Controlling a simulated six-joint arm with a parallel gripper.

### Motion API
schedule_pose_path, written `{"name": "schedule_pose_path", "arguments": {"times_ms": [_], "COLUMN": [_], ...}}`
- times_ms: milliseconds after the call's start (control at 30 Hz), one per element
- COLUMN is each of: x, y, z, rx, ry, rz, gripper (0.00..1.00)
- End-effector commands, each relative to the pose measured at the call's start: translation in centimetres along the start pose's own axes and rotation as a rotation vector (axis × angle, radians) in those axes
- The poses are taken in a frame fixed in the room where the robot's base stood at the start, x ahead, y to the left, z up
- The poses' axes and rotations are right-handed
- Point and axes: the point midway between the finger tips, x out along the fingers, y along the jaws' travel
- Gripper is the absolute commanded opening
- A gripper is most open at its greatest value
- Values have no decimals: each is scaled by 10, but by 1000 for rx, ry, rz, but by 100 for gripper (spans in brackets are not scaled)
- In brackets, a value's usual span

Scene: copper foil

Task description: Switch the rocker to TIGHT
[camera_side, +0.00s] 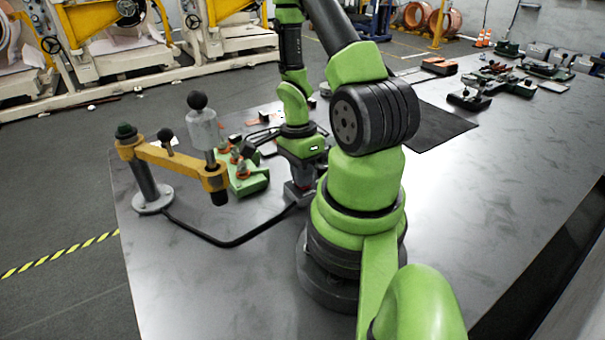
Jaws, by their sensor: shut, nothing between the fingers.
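My gripper (303,178) points down at the middle of the table, below the green wrist. It is shut with nothing in it and is close over a small grey box (297,196) where a black cable ends. Whether the fingertips touch the box, I cannot tell. The rocker and any TIGHT marking cannot be made out; the gripper and arm cover much of the box. A yellow swing arm (165,160) on a post stands at the left, carrying a grey cylinder (204,130) with a black ball knob.
The black cable (225,244) curves over the table from the post's foot to the box. A green block (248,180) with orange-topped pins stands behind the swing arm. Several tools (490,85) lie at the far right. The table (490,190) is clear at right and front left.

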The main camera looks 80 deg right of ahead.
Motion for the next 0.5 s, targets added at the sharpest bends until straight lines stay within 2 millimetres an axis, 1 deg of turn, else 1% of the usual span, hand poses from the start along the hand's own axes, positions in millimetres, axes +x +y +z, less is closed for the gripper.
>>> {"name": "schedule_pose_path", "arguments": {"times_ms": [367, 500], "x": [1, 4], "y": [0, 1], "z": [0, 3], "rx": [0, 2], "ry": [-2, -18], "rz": [-2, -27], "gripper": [0, 0]}}
